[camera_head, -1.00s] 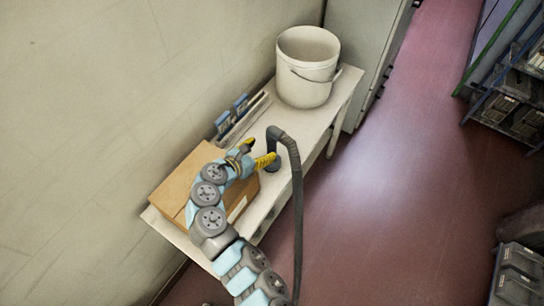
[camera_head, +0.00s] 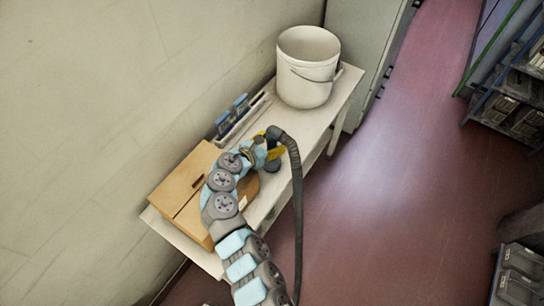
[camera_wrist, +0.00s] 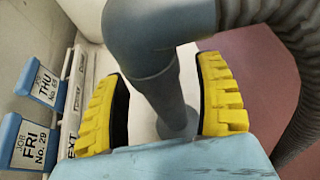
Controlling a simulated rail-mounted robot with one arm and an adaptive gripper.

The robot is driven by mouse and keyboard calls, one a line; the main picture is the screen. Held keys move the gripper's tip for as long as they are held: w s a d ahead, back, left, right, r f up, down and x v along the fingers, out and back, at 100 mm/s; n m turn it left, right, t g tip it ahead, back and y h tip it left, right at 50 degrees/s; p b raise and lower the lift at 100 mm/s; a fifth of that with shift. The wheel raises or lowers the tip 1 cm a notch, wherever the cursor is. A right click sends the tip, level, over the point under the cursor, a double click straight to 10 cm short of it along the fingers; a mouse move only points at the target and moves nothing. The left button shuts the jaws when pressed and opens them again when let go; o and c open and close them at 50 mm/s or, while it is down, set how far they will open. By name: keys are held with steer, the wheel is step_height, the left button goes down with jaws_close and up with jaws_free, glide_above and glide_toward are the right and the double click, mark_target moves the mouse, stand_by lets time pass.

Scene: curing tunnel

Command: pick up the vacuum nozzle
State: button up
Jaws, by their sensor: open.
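The vacuum nozzle (camera_wrist: 160,85) is a grey upright tube with a bent top that runs into a ribbed hose. It stands on the white bench, and its base (camera_head: 273,167) shows beside my gripper in the head view. My gripper (camera_wrist: 165,95) has yellow ribbed fingers with dark inner pads. In the wrist view the fingers are open, one on each side of the tube, with a gap visible at the left finger. Contact at the right finger is hard to tell. In the head view my gripper (camera_head: 271,146) partly hides the nozzle's upright part.
A cardboard box (camera_head: 185,182) lies on the white bench (camera_head: 328,120) near my arm. A white bucket (camera_head: 308,70) stands at the far end. Blue job tags (camera_head: 232,112) sit in a rack along the wall. The hose (camera_head: 297,215) hangs over the bench's front edge.

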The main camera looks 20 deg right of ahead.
jaws_close()
